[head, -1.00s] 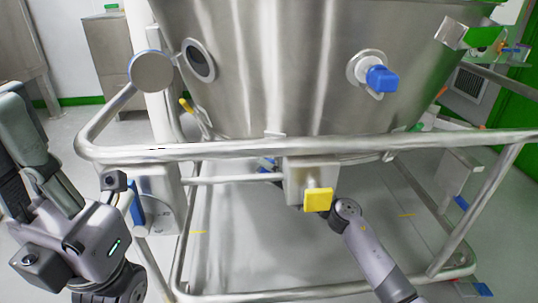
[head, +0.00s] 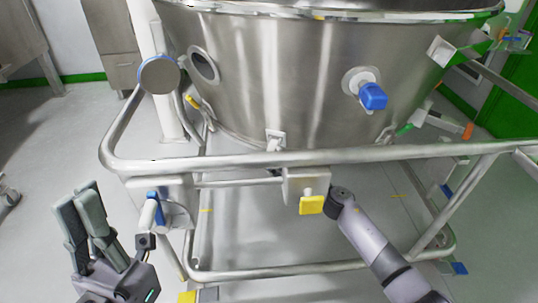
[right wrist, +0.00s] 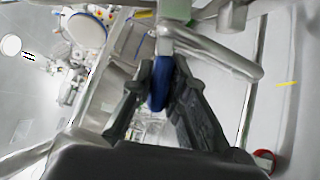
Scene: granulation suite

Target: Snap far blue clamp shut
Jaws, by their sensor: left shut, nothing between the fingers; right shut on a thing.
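A blue handle (right wrist: 160,84), which may be the clamp, is between the fingers of my right gripper (right wrist: 162,72) in the right wrist view, and the gripper is shut on it. In the head view my right arm (head: 375,250) reaches under the steel rail, and its fingers are hidden behind the bracket with the yellow tab (head: 311,205). My left gripper (head: 78,202) is shut and empty at lower left, fingers pointing up, apart from the blue lever (head: 155,208) on the frame's left bracket. I cannot tell which blue part is the far clamp.
A large steel bowl (head: 280,75) with a blue knob (head: 373,96) stands above the tubular rail (head: 300,158). The lower frame bar (head: 300,271) crosses below. More blue tabs (head: 460,268) show at right. Open floor lies at left.

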